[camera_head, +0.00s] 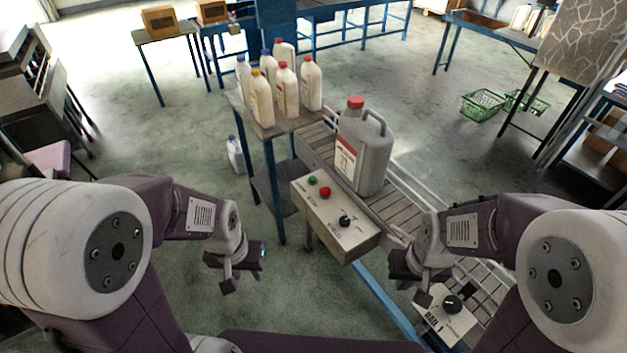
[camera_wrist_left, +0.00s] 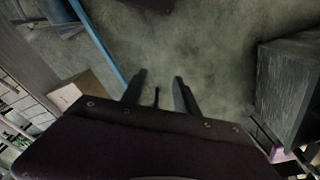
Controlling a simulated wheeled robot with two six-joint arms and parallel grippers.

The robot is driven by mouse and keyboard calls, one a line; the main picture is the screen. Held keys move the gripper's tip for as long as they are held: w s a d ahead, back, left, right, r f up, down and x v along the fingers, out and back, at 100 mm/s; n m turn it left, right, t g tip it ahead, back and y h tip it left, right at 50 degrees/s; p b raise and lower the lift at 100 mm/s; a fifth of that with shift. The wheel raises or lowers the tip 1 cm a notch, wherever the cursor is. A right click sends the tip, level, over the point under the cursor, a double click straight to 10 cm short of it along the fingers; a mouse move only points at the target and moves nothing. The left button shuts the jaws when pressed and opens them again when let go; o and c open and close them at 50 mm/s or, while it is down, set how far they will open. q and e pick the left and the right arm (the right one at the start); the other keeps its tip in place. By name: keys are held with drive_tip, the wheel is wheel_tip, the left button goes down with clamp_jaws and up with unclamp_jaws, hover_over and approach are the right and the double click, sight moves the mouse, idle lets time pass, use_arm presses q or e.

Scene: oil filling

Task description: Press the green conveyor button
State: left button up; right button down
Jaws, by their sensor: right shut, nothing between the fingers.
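The green button (camera_head: 312,180) sits on the top of a beige control box (camera_head: 336,222), beside the conveyor (camera_head: 405,196). My right gripper (camera_head: 428,290) is at the right of the box, near a second small panel with a black knob (camera_head: 452,304). It is shut and holds nothing.
A grey jug with a red cap (camera_head: 364,150) stands on the conveyor behind the box. Several bottles (camera_head: 285,85) stand on a small table (camera_head: 262,124) at the back left. Green baskets (camera_head: 482,105) lie on the floor at the right.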

use_arm(q)
clamp_jaws()
idle(1.9)
